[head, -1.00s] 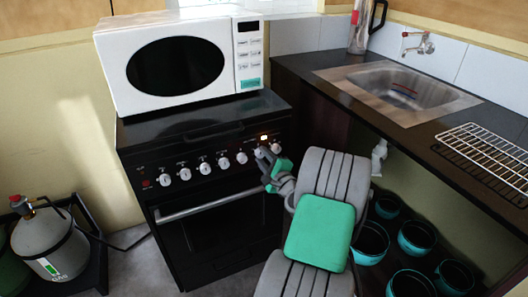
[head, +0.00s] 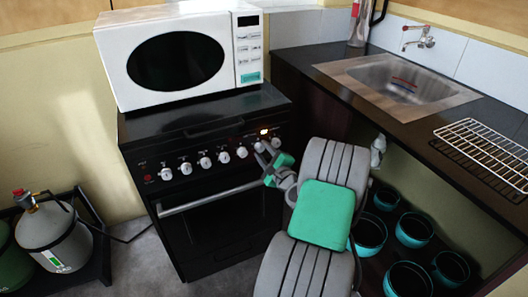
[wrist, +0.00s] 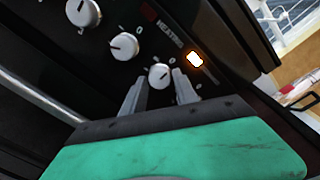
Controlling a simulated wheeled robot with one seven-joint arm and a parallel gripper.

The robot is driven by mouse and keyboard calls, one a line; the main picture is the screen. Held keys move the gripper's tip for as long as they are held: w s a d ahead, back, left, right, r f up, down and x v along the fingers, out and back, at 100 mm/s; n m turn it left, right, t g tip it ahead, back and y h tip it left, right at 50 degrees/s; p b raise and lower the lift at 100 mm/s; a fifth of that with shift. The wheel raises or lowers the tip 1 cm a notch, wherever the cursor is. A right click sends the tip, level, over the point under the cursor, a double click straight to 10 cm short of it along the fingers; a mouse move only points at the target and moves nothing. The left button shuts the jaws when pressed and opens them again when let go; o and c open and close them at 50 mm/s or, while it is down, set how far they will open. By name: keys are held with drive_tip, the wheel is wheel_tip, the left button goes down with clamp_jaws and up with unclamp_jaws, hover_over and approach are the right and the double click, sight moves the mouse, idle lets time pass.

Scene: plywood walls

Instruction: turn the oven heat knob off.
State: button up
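The black oven (head: 215,225) has a row of white knobs along its front panel. A small white knob (wrist: 159,75) in the wrist view sits between my fingertips with a gap on each side. It lies near a lit orange lamp (wrist: 195,60) that also glows in the head view (head: 264,132). Faint lettering like "heating" is beside the lamp; I cannot tell for sure which knob it labels. My gripper (wrist: 158,90) is open, its two fingers pointing at the panel. In the head view my gripper (head: 269,157) is at the right end of the knob row and partly covers it.
Two larger knobs, one near (wrist: 124,46) and one farther left (wrist: 83,12), neighbour the small one. The oven handle (head: 210,197) runs below the panel. A white microwave (head: 178,60) stands on top. A counter with a sink (head: 400,82) is at right, teal pots (head: 415,230) below it.

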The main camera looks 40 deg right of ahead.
drive_tip(key=o, duration=0.3)
drive_tip(key=v, duration=0.7)
drive_tip(key=shift+s, duration=0.4)
drive_tip(key=shift+a+r, duration=0.1)
drive_tip(key=shift+a, duration=0.05)
